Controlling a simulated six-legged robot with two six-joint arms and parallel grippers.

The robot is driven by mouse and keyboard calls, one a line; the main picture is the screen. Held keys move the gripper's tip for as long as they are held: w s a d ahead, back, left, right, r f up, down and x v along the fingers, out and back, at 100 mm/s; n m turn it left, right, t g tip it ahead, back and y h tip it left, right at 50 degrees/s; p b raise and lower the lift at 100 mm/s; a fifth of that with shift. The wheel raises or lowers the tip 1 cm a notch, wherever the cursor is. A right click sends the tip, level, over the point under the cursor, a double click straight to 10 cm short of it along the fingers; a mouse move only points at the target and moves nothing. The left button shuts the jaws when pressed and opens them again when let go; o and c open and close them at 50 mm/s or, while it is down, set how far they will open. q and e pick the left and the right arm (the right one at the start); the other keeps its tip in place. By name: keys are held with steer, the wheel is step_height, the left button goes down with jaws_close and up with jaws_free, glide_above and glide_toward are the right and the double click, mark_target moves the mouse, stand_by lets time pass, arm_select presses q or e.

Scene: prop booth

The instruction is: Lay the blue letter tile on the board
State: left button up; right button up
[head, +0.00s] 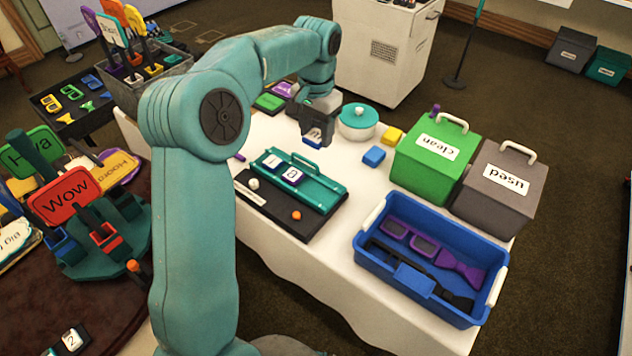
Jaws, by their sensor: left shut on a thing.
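My left gripper (317,128) is shut on the blue letter tile (313,143), which has a white face; its letter is too small to read. It holds the tile above the white table, behind the board. The board (318,193) is a teal rack with a handle on its far side, set on a dark base. Two tiles with white faces lie on it side by side: a left one (272,162) and one marked "a" (291,175). The held tile is apart from both. My right gripper is not in view.
A white ball (253,183) and an orange ball (297,215) sit on the dark base.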

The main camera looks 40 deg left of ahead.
arm_select(q)
glide_above(316, 192)
step_height(316, 192, down, 13)
steer(key=shift+f, duration=0.2)
step_height(316, 192, down, 4)
steer(key=shift+f, duration=0.15)
steer(key=shift+s, duration=0.1)
steer(key=shift+f+b, duration=0.1)
steer(key=shift+b, duration=0.3)
steer(key=o, duration=1)
